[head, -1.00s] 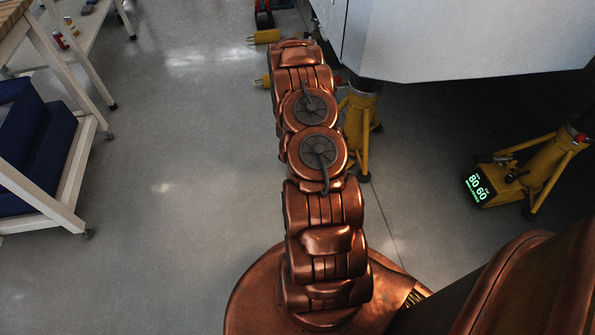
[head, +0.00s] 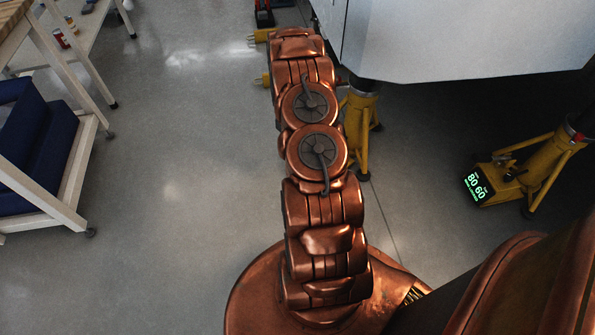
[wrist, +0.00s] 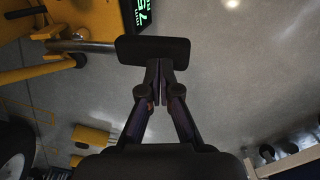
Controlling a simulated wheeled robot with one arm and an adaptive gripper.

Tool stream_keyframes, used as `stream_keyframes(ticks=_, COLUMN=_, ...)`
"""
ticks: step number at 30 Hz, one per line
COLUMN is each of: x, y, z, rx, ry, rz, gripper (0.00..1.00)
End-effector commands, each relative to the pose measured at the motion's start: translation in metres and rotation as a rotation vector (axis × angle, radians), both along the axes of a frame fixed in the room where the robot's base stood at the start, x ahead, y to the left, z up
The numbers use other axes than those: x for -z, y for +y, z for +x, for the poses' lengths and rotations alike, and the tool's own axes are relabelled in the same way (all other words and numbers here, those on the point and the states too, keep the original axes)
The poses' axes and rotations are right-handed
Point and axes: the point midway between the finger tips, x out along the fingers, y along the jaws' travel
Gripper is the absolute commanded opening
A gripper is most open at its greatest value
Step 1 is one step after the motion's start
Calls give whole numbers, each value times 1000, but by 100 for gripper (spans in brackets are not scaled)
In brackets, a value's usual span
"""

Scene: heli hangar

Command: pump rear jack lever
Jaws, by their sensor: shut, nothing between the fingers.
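In the wrist view a jack lever (wrist: 85,46), a grey metal bar, runs right from a yellow jack (wrist: 20,42) and ends in a black flat pad (wrist: 152,50). My gripper (wrist: 157,66) is shut and empty, its fingertips at the pad's lower edge; I cannot tell whether they touch it. A green-lit display (wrist: 143,14) is partly cut off beyond the pad. In the head view my arm hides the gripper and lever. A yellow jack (head: 358,130) stands partly behind my arm, under the white body (head: 470,40).
A white-framed trolley with blue steps (head: 35,150) is at the left. The floor (head: 180,200) between it and my arm is clear.

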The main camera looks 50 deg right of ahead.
Motion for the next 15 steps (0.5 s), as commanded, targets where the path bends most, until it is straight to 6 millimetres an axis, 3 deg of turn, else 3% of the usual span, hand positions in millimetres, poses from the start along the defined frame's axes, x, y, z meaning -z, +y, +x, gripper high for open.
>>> stream_keyframes(ticks=15, x=27, y=-1, z=1, rx=0, ry=-2, rz=-1, gripper=0)
